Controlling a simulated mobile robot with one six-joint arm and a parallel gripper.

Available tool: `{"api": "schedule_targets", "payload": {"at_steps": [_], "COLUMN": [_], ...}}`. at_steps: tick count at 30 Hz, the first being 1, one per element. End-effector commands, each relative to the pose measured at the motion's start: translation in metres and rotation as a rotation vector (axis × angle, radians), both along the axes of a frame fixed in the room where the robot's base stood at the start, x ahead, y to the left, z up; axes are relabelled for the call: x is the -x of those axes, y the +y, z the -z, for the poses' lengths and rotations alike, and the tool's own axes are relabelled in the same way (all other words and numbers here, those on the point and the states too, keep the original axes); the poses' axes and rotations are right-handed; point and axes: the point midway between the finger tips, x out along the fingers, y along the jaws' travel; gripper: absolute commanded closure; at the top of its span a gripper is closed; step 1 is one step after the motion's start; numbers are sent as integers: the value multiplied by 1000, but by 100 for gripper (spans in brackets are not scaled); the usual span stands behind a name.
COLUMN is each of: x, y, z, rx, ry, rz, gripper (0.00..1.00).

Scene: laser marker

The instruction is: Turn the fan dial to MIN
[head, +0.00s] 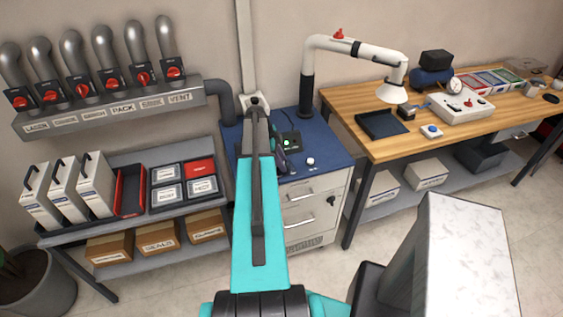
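A small dark box with a green-lit face (289,141) sits on the blue top of a white drawer cabinet (325,157). A small white knob-like piece (310,161) is on the same top, to the right of my arm. I cannot tell which part is the fan dial, and no MIN mark is legible. My teal arm reaches over the cabinet and covers the left part of its top. A dark part that seems to be my gripper (281,161) shows at the arm's right edge, by the lit box. Its fingers are mostly hidden, so contact and opening cannot be judged.
A white jointed extraction arm (355,48) rises from the cabinet's back right. Left is a duct rail (110,108) with several red-knobbed valves, above a shelf of binders and bins. Right is a wooden bench (372,148) with a white control box (461,106).

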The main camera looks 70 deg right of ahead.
Motion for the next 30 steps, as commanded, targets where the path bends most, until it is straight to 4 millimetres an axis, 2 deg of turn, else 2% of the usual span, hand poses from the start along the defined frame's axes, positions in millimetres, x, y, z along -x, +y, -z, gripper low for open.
{"api": "schedule_targets", "payload": {"at_steps": [2,16,30], "x": [0,1,3], "y": [0,2,7], "z": [0,2,4], "rx": [-1,0,1], "ry": [0,0,0], "rz": [0,-71,-387], "gripper": [88,88,88]}}
